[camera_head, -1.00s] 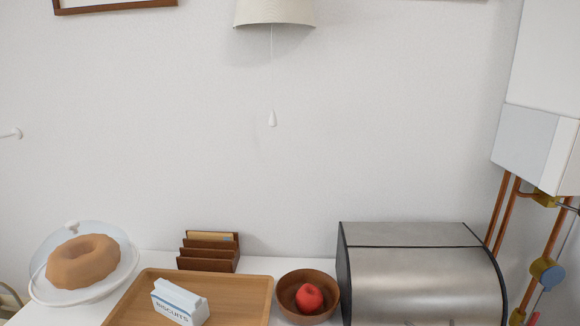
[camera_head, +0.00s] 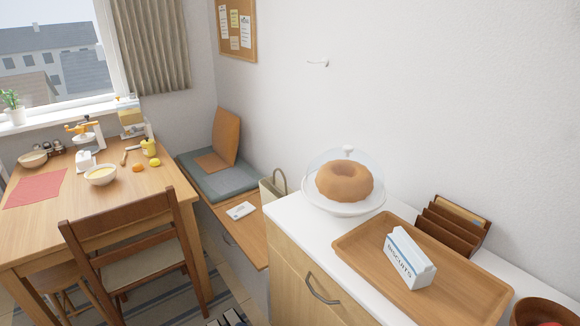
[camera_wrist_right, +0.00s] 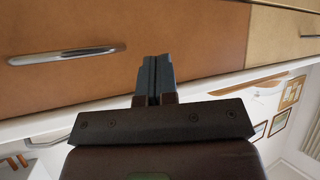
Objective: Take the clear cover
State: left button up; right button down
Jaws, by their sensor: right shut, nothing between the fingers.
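The clear cover (camera_head: 347,155) is a transparent dome with a small white knob on top. It sits over a brown ring cake (camera_head: 344,181) on a white cake stand (camera_head: 343,208), on the white-topped cabinet in the head view. My right gripper (camera_wrist_right: 155,62) shows only in the right wrist view. Its fingers are together with nothing between them, in front of a wooden drawer front, well away from the cover. My left gripper is not seen in either current view.
A wooden tray (camera_head: 360,247) with a biscuits box (camera_head: 409,258) lies right of the cake stand, with a brown letter rack (camera_head: 452,224) behind. A chair (camera_head: 135,258) and dining table (camera_head: 100,205) stand at left. A metal drawer handle (camera_wrist_right: 66,55) is near my right gripper.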

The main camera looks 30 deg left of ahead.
aim_at(346, 178)
jog(key=u, duration=0.5)
jog(key=i+j+z, duration=0.15)
jog(key=j, duration=0.15)
jog(key=i+j+z, duration=0.3)
jog(key=j, duration=0.35)
jog(key=i+j+z, duration=0.1)
jog(key=j, duration=0.25)
jog(key=i+j+z, duration=0.15)
jog(key=j, duration=0.2)
